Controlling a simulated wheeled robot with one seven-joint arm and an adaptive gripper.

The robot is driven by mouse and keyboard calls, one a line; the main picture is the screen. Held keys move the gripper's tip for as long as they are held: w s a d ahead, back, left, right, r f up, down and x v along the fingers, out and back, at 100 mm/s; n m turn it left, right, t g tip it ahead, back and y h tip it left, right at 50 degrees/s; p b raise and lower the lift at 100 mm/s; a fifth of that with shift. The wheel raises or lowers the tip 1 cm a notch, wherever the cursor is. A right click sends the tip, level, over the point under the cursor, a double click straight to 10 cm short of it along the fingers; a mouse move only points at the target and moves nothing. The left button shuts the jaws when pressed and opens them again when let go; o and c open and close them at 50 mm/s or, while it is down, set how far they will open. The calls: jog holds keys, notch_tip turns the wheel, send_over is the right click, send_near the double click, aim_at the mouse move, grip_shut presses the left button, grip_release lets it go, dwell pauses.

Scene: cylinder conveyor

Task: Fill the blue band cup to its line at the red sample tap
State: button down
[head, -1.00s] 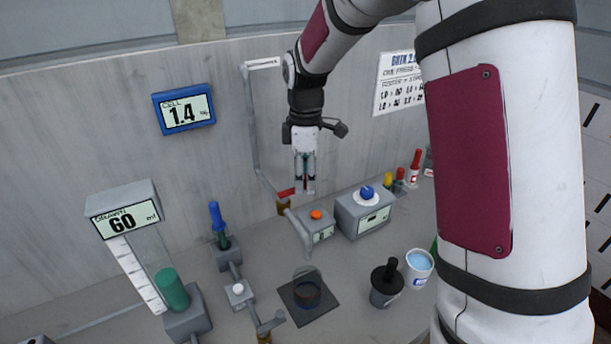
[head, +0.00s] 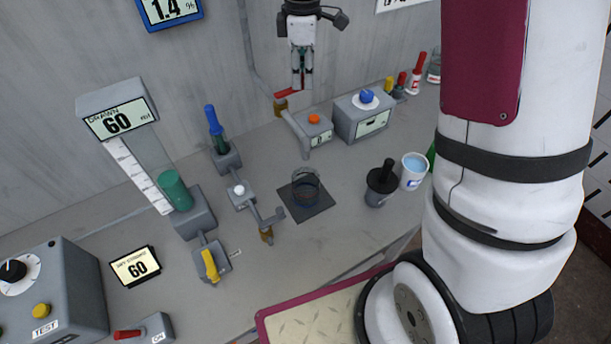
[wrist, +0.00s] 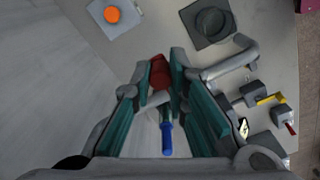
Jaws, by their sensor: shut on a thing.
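My gripper (head: 301,86) is at the red tap handle (head: 287,94), by the back wall. In the wrist view the red handle (wrist: 159,72) lies between the fingertips of my gripper (wrist: 163,62), which is shut on it. A grey spout (head: 299,136) runs forward from the tap. A clear cup (head: 306,178) stands upright on a dark square pad (head: 315,212), in front of the spout. A white tub (head: 414,182) with light blue contents and a blue mark stands to the right.
A grey box with an orange button (head: 314,120) and one with a blue knob (head: 367,97) stand right of the tap. A dark pot (head: 380,187) stands beside the white tub. Valves, a green cylinder (head: 174,190) and a display reading 60 (head: 116,122) are left.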

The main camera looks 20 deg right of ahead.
jog(key=shift+s+f, duration=0.2)
jog(key=shift+f, duration=0.1)
jog(key=s+m+p, duration=0.1)
jog(key=m, duration=0.1)
jog(key=s+m+p, duration=0.1)
jog(key=m, duration=0.2)
jog(key=s+m, duration=0.1)
jog(key=m, duration=0.1)
jog(key=shift+s+a+m+p, duration=0.15)
jog(key=shift+s+m+p, duration=0.15)
jog(key=shift+s+p, duration=0.1)
dwell(6.6)
